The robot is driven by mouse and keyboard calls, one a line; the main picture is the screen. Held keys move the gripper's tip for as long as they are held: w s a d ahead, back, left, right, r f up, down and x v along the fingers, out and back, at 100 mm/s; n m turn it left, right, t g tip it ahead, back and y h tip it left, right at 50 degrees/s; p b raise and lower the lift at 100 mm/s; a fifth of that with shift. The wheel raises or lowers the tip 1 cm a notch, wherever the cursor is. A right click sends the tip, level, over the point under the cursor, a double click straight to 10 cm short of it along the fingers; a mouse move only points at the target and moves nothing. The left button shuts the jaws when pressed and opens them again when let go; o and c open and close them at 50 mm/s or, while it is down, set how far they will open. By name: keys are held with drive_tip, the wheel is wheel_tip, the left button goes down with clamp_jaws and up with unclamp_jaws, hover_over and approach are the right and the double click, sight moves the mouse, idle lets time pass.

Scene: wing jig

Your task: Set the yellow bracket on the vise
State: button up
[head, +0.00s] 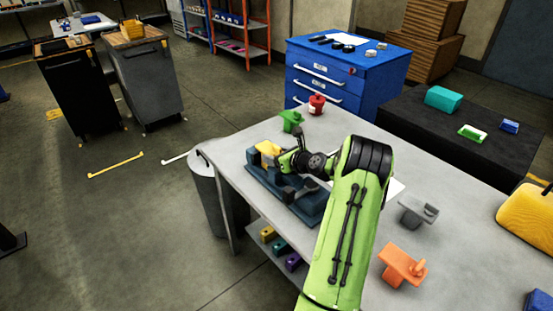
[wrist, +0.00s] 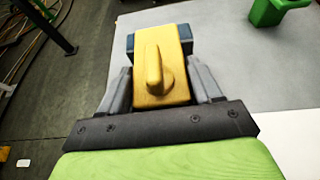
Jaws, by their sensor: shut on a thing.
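The yellow bracket (head: 268,148) is at the far-left end of the dark blue vise (head: 308,207) on the grey table. In the wrist view the yellow bracket (wrist: 150,90) has a raised rounded knob on its face and sits between my two grey fingers. My gripper (wrist: 160,62) is shut on it. In the head view my gripper (head: 276,156) reaches over the vise from the right, and my arm hides part of the vise. I cannot tell whether the bracket touches the vise or hovers just above it.
A green bracket (head: 291,121) stands just behind the vise, with a red container (head: 317,103) beyond it. A grey bracket (head: 417,211) and an orange bracket (head: 403,265) lie to the right of my arm. The grey table (head: 358,290) has free room around them.

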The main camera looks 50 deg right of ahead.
drive_tip(key=shift+r, duration=0.15)
drive_tip(key=o, duration=1.3)
